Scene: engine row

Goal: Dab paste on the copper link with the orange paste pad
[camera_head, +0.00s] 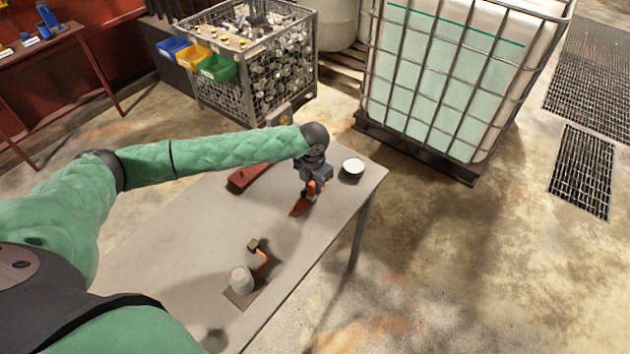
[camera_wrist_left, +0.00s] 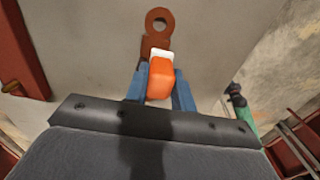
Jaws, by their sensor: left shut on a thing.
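The copper link (camera_head: 300,207) lies flat on the grey table, and its ringed end (camera_wrist_left: 158,22) points away in the left wrist view. My left gripper (camera_head: 314,184) is above the link, pointing down. Its blue fingers are shut on the orange paste pad (camera_wrist_left: 160,80), which has a white tip (camera_wrist_left: 161,53). The tip overlaps the near part of the link in the left wrist view; I cannot tell whether they touch. In the head view the pad (camera_head: 311,188) is partly hidden by the gripper. My right gripper is not in view.
A dark round pot with a white top (camera_head: 352,167) stands near the table's far right corner. A red block (camera_head: 246,177) lies left of the gripper. A grey cylinder (camera_head: 241,280) with a bent copper strap (camera_head: 263,262) stands near the front. Bare table (camera_head: 190,240) lies to the left.

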